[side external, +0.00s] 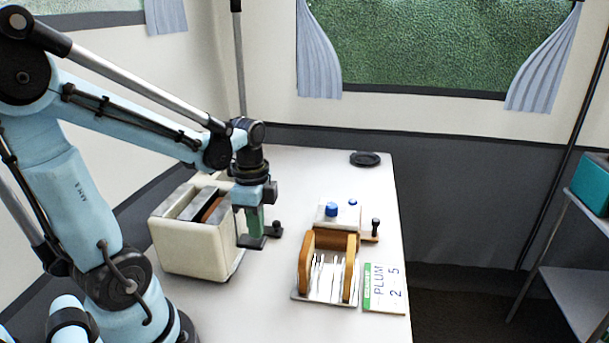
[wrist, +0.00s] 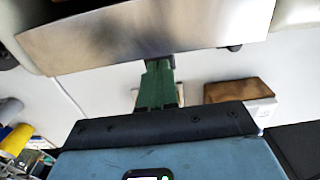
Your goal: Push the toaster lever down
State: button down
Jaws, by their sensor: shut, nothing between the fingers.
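The cream toaster (side external: 185,245) stands at the left of the white table in the side view, with a brown slice (side external: 211,208) showing in its top slot. My gripper (side external: 253,240) points down at the toaster's right end, its green fingers together and empty. A small dark piece with a knob (side external: 277,229) shows just right of my fingertips; I cannot tell whether it is the toaster lever or whether I touch it. In the wrist view, a brushed metal panel (wrist: 150,32) fills the top, and my green fingers (wrist: 157,85) lie just below its edge.
A wooden-ended wire rack (side external: 329,270) stands right of my gripper, with a white box with blue knobs (side external: 338,212) behind it. A card reading PLUM 2 5 (side external: 385,288) lies beside the rack. A black disc (side external: 365,159) lies at the back, with clear table around it.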

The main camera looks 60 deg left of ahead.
jog(key=shift+r, duration=0.2)
notch_tip(320, 180, up, 9)
dwell(1.3)
